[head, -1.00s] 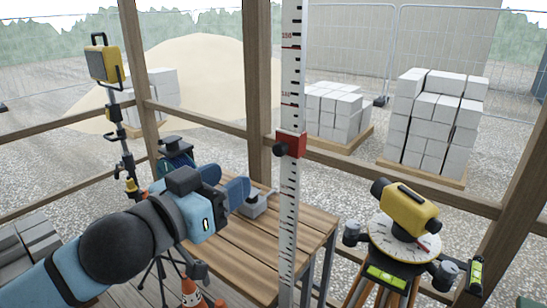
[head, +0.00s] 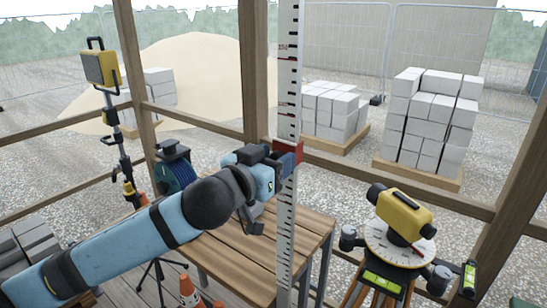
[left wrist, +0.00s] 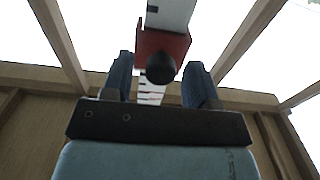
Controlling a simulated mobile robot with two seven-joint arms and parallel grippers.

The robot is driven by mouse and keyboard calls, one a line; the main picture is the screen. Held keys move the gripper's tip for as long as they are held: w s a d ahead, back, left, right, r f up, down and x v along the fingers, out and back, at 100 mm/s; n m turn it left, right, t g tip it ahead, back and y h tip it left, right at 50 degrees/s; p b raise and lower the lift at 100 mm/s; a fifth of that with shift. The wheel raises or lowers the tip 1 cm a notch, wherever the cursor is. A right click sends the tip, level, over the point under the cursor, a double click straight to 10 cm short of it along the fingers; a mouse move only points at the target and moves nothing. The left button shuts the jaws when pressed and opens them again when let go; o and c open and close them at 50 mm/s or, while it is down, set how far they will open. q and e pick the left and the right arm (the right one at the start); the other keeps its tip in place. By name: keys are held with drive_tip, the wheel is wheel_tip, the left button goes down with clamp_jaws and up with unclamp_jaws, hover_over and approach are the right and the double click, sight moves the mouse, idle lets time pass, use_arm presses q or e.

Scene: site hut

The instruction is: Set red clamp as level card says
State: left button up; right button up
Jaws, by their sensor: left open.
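The red clamp (head: 290,150) sits on the upright white staff (head: 287,230), which has black and red graduation marks. In the left wrist view the clamp (left wrist: 176,44) shows its round black knob (left wrist: 160,69) facing me. My left gripper (head: 280,163) is at the clamp in the head view and partly covers it, hiding the knob there. In the left wrist view its two blue fingers (left wrist: 160,75) are apart, one on each side of the knob. I cannot tell whether they touch the clamp. I see no readable level card. My right gripper is not in view.
A yellow level (head: 402,212) stands on a tripod at the right. A wooden bench (head: 235,262) is under my left arm. Timber posts and rails (head: 253,70) run behind the staff. A lamp stand (head: 102,68) and orange cone (head: 188,290) are at the left.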

use_arm(q)
drive_tip(key=shift+c, duration=0.2)
clamp_jaws()
wheel_tip(320, 180, down, 5)
drive_tip(key=b, duration=0.2)
drive_tip(key=shift+b, duration=0.3)
unclamp_jaws()
drive_tip(key=shift+o, duration=0.2)
drive_tip(key=shift+a, duration=0.1)
